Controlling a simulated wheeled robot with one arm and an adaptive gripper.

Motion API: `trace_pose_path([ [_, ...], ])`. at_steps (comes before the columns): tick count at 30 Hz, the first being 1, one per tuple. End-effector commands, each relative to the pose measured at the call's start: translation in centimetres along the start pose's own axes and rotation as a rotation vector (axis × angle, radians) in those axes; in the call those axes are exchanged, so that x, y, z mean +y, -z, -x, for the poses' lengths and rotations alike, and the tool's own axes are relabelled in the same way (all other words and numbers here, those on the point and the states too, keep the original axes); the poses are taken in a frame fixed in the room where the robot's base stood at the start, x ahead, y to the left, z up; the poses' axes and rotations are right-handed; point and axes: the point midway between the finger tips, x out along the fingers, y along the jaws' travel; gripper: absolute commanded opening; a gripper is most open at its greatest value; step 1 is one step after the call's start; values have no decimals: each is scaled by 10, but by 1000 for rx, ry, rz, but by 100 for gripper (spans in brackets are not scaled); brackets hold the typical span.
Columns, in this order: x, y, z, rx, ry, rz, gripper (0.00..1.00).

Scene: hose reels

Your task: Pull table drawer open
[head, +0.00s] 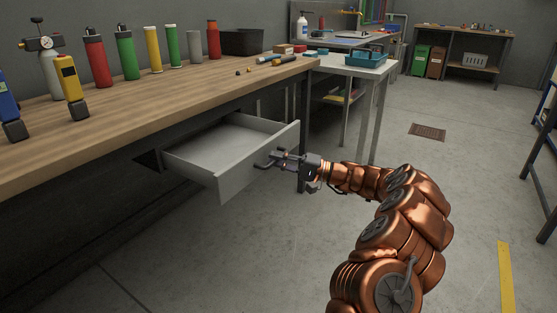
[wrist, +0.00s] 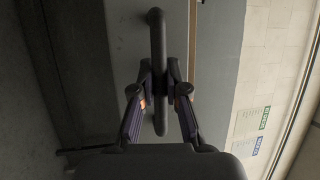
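The light grey drawer (head: 225,150) under the wooden-topped table (head: 130,105) stands well out from the table, and its empty inside shows in the head view. Its front panel also shows in the wrist view (wrist: 125,30). The dark bar handle (wrist: 157,35) is on that front panel and runs upright in the wrist view. My gripper (head: 278,158) is at the drawer front. In the wrist view my gripper (wrist: 158,75) has one finger on each side of the handle, its tips closed against the bar.
Several bottles and cylinders, such as a red one (head: 97,62), stand on the tabletop with a black bin (head: 242,41). A metal table leg (head: 303,130) is just behind my gripper. The grey floor (head: 450,190) to the right is mostly clear.

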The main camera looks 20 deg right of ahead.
Motion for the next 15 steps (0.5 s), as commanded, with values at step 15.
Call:
trace_pose_path([
  [15,0,0,1,1,0,0,39],
])
